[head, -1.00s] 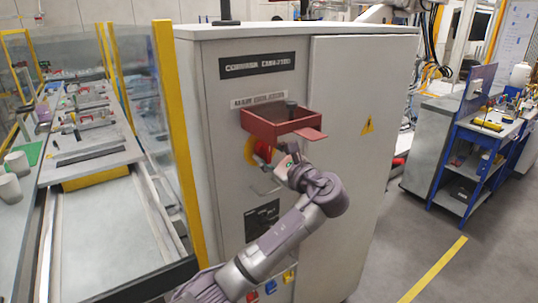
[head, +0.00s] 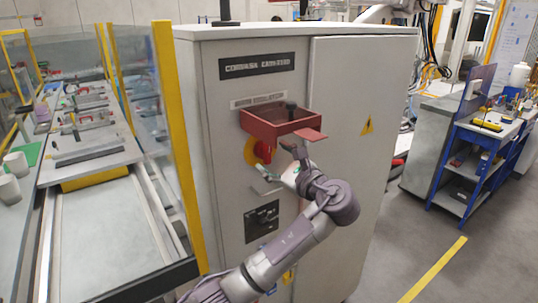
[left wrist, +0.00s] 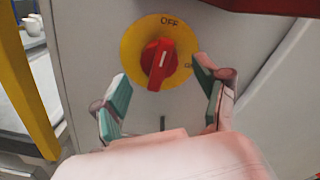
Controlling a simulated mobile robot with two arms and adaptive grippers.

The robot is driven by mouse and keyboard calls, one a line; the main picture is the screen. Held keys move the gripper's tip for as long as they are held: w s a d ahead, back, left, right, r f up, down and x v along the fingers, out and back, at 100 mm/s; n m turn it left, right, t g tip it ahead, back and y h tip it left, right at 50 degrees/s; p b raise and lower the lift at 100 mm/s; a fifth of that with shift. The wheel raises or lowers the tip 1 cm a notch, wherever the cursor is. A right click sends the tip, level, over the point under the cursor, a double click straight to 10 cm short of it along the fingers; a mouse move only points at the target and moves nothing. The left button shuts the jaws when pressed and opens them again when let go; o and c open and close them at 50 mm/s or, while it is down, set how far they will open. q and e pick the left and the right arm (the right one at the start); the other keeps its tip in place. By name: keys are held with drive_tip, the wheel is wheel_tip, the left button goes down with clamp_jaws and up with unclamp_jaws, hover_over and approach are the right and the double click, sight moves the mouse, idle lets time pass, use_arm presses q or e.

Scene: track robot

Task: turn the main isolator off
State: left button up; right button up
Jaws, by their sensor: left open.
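The main isolator is a red rotary knob (left wrist: 160,64) on a round yellow plate (left wrist: 134,48), on the grey cabinet front. The plate reads OFF at the top, with another label at the right partly hidden by a finger. The knob's grip bar stands nearly upright, its upper end toward OFF. In the head view the knob (head: 265,151) is partly visible under a red tray. My left gripper (head: 279,169) is open in front of it. In the left wrist view its fingers (left wrist: 160,72) stand apart, either side of the knob, not visibly touching it. My right gripper is not in view.
The red tray (head: 262,126) juts from the cabinet (head: 355,80) just above the knob, close over my gripper. A yellow post (head: 178,130) and clear guard stand to the left. A blue workbench (head: 455,160) stands at the right, with open floor before it.

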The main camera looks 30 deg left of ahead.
use_arm(q)
drive_tip(key=v, duration=0.9)
drive_tip(key=shift+d, duration=0.15)
